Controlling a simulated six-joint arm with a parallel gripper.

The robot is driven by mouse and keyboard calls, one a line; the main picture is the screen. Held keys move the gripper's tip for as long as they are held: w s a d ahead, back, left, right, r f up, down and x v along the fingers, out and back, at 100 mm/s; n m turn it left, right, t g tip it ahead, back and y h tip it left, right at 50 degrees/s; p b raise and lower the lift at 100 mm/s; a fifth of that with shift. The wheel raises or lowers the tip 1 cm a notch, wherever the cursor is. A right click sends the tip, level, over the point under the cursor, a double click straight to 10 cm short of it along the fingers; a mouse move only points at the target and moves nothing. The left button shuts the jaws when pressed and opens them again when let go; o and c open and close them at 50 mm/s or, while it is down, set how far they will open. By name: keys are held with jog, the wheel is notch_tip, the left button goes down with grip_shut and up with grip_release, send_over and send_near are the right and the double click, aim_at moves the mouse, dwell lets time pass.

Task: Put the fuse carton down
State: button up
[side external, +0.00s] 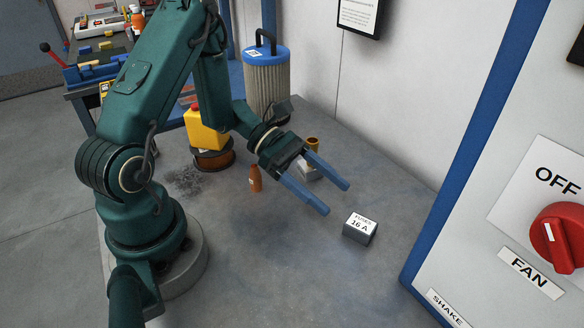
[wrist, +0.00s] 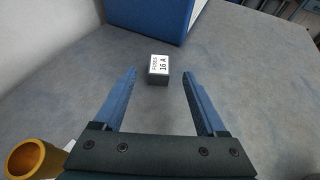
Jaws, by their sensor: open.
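The fuse carton (side external: 360,227) is a small grey box with a white top label reading "FUSES 16 A". It sits upright on the grey table. In the wrist view the carton (wrist: 158,70) lies just beyond my fingertips, roughly centred between their lines. My gripper (side external: 338,199) is open and empty, with two blue fingers pointing down toward the carton. It also shows in the wrist view (wrist: 159,72). The fingers are apart from the carton, with a gap between.
An orange bottle (side external: 255,179), a brass cup (side external: 312,144) and a pale box (side external: 308,172) stand near my gripper. A blue-edged cabinet with a red fan switch (side external: 558,238) stands at the right. The table around the carton is clear.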

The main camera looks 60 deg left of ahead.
jog(key=s+d+r+m+g+y, duration=0.5)
jog(key=s+r+m, duration=0.4)
jog(key=m, duration=0.5)
jog(key=s+a+r+m+t+y, duration=0.2)
jog(key=s+a+m+t+y, duration=0.1)
jog(key=a+m+t+y, duration=0.2)
jog(key=a+m+y, duration=0.1)
jog(key=m+y, duration=0.1)
jog(key=m, duration=0.1)
jog(key=shift+s+a+r, duration=0.15)
jog(key=shift+a+r, duration=0.2)
jog(key=shift+r, duration=0.05)
